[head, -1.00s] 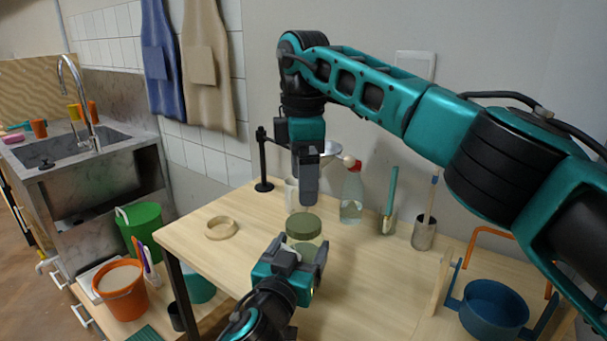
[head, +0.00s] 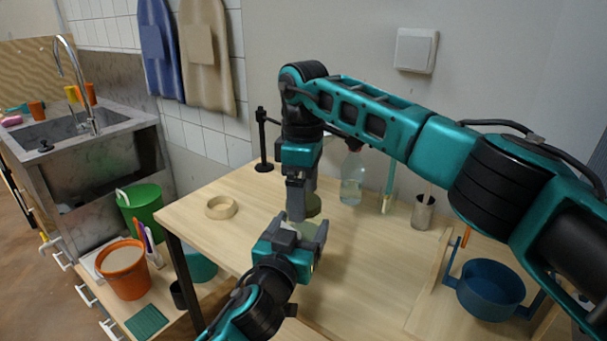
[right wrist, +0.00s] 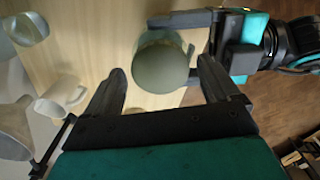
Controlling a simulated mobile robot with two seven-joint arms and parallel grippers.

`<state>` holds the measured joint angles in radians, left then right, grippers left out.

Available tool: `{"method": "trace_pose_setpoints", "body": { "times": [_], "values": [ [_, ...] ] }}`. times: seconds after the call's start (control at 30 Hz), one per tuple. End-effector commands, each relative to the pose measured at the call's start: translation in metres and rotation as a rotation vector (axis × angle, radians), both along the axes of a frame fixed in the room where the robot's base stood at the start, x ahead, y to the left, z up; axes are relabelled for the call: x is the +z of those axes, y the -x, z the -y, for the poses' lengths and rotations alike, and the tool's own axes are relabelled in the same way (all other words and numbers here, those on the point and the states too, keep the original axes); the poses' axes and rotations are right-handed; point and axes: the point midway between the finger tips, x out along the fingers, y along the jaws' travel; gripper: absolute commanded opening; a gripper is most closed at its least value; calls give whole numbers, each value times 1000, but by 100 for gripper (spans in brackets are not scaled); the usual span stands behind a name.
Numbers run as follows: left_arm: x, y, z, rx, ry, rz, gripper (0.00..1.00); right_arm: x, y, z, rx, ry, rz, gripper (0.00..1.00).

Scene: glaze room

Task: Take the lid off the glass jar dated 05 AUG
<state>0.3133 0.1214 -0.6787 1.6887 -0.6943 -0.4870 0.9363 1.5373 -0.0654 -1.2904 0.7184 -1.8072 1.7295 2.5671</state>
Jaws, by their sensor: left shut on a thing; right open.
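A glass jar with a round olive-green lid (head: 314,205) stands on the wooden table; the lid sits on top. The lid (right wrist: 160,64) shows clearly from above in the right wrist view, with some glass at its edge. No date is readable. My left gripper (head: 300,232) is shut on the jar's body from the near side. My right gripper (head: 298,203) points down over the lid, partly hiding it in the head view. Its fingers are open, one on each side of the lid in the right wrist view; contact cannot be told.
A wooden ring (head: 221,207) lies left on the table (head: 215,250). Behind are a black stand (head: 263,140), a clear bottle (head: 352,180) and a metal cup (head: 422,212). A white mug (right wrist: 60,97) shows in the right wrist view. A blue pot (head: 490,287) is at right.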

Motion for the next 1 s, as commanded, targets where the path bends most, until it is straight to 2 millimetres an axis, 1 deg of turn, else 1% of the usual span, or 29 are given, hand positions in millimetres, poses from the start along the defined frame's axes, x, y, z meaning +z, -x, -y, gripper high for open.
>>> {"method": "trace_pose_setpoints", "body": {
  "times": [0.1, 0.33, 0.37, 0.9, 0.97, 1.0],
  "values": [
    [-1, 0, 0, 0, -1, -3, 0, -5, 0, 0, 0, 0, 0, 89],
    [-1, 0, 0, 0, -1, -3, 0, -6, 0, 0, 0, 0, 1, 89],
    [-1, 0, 0, 0, -1, -3, 0, -6, 0, 0, 0, 0, 1, 87],
    [-1, 0, 0, 0, -1, -3, 0, -5, 0, 0, 0, 0, 1, 35],
    [-1, 0, 0, 0, -1, -3, 0, -5, 0, 0, 1, 0, 1, 30],
    [-1, 0, 0, 0, -1, -3, 0, -5, 0, 0, 2, 0, 1, 30]
  ]
}}
